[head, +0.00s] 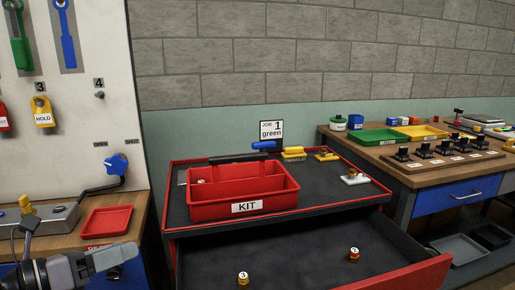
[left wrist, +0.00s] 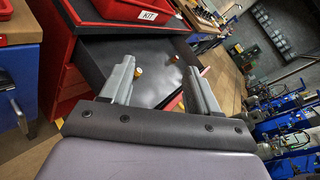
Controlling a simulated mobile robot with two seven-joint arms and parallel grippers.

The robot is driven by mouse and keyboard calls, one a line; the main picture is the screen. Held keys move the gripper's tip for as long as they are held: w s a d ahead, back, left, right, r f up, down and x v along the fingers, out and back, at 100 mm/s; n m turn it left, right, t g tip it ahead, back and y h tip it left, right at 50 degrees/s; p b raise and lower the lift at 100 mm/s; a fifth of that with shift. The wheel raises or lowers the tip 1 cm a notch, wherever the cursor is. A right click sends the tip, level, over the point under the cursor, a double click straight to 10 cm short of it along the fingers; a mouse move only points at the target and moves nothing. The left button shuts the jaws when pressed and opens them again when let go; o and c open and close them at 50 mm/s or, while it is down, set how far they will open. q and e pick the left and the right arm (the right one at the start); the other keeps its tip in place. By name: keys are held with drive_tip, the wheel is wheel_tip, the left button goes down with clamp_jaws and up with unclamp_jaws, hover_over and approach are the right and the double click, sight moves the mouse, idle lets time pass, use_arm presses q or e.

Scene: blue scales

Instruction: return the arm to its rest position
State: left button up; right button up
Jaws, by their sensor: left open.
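My left gripper (head: 128,256) shows at the lower left of the head view, in front of the wooden bench and left of the open drawer. In the left wrist view its two grey fingers (left wrist: 160,68) stand well apart with nothing between them. Beyond the fingers in that view lies the open drawer (left wrist: 150,90). My left forearm comes in from the lower left corner of the head view. My right gripper is in neither view.
The red KIT tote (head: 244,192) sits on the cart top. A red tray (head: 106,221) lies on the left bench near my gripper. A right bench (head: 392,160) holds trays.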

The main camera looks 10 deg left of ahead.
use_arm(q)
drive_tip(key=s+d+f+n+g+y, duration=0.15)
drive_tip(key=s+f+n, duration=0.25)
drive_tip(key=f+n, duration=0.6)
drive_tip(key=s+d+f+n+g+y, duration=0.1)
drive_tip(key=s+f+n+y, duration=0.25)
drive_tip(key=f+n, duration=0.65)
drive_tip(key=s+d+f+n+g+y, duration=0.1)
drive_tip(key=s+f+n, duration=0.3)
drive_tip(key=f+n, duration=0.6)
drive_tip(key=d+f+n, duration=0.2)
drive_tip(key=d+n, duration=0.2)
drive_tip(key=d, duration=0.5)
wheel_tip(320, 180, up, 6)
drive_tip(key=s+p, duration=0.1)
drive_tip(key=p, duration=0.5)
drive_tip(key=shift+d, duration=0.1)
